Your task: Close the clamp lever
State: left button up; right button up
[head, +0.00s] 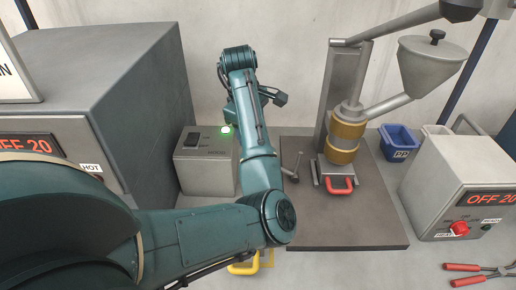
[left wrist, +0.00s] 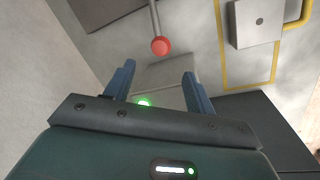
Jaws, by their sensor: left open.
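The lever is a grey rod (left wrist: 154,17) ending in a red ball knob (left wrist: 161,45) in the left wrist view. In the head view, its grey upper part (head: 292,167) shows by the dark base plate's left edge; my left forearm seems to hide the knob. My left gripper (left wrist: 159,69) is open, with two blue fingers apart and nothing held. In the wrist picture the knob appears above the gap between the fingertips, apart from both. In the head view the fingers cannot be made out behind my arm. My right gripper is not in view.
A grey switch box (head: 207,178) with a green light stands left of the base plate (head: 345,232). A large oven (head: 140,90) stands left; a control box (head: 455,190) stands right.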

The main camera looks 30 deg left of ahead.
pick_arm(q)
jog(key=f, duration=0.4)
jog(key=w+f, duration=0.1)
jog(key=f, duration=0.3)
jog(key=w+f, duration=0.1)
jog(key=f, duration=0.3)
jog(key=shift+w+d+f, duration=0.1)
jog(key=shift+w+f, duration=0.1)
jog(key=shift+f, duration=0.15)
jog(key=shift+c, duration=0.3)
grip_shut()
